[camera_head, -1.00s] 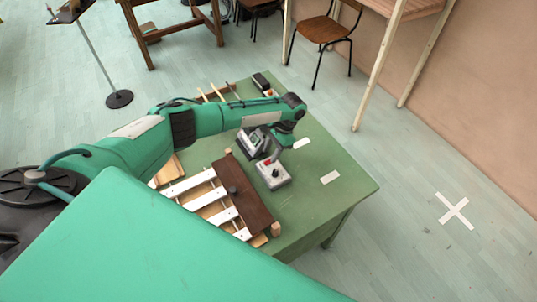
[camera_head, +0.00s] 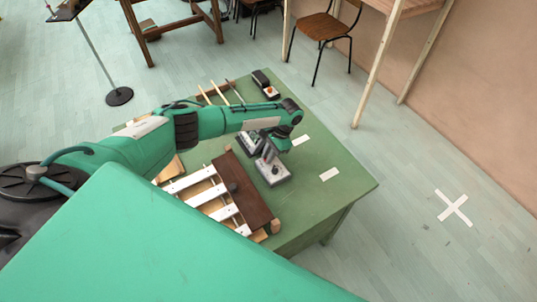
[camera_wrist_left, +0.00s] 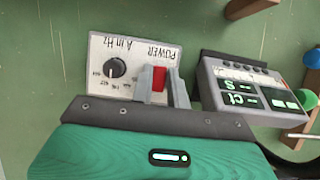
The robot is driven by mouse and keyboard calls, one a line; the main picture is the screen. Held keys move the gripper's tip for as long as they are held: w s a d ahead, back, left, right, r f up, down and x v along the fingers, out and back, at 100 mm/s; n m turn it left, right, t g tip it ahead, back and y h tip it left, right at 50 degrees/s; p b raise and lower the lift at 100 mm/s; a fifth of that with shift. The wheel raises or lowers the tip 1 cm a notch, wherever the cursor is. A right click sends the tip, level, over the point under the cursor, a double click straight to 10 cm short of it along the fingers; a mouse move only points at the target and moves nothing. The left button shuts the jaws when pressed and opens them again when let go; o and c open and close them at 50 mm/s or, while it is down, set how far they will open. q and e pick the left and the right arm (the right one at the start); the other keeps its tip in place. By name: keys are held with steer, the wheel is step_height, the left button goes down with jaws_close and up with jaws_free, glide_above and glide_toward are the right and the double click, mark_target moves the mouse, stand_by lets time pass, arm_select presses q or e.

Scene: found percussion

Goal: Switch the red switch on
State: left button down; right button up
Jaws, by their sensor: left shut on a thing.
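The red switch (camera_wrist_left: 159,80) sits on a pale grey box (camera_wrist_left: 105,50) marked POWER, with a black knob beside it. In the head view the box (camera_head: 281,181) stands on the green table, and the switch is hidden by my gripper. My left gripper (camera_wrist_left: 162,82) has its two grey fingers on either side of the red switch, shut on it. In the head view this gripper (camera_head: 268,153) reaches down over the box's far end. My right gripper is not in view.
A grey device with a lit green display (camera_wrist_left: 250,98) stands close beside the box. A xylophone with white bars (camera_head: 190,181) and a brown board (camera_head: 248,192) lie to the left. A small box with an orange button (camera_head: 271,91) is at the table's far end. The table's right side (camera_head: 340,195) is mostly clear.

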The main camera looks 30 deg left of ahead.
arm_select(q)
steer(key=shift+w+d+f+g+y+b, duration=0.2)
steer(key=shift+g+y+b, duration=0.3)
steer(key=shift+b, duration=0.55)
steer(key=shift+r+g, duration=0.15)
steer(key=shift+g, duration=0.15)
steer(key=shift+a, duration=0.1)
steer(key=c, duration=1.4)
jaws_free()
steer(key=shift+w, duration=0.1)
steer(key=shift+o, duration=0.2)
steer(key=b+v, duration=0.2)
steer(key=v, duration=1.2)
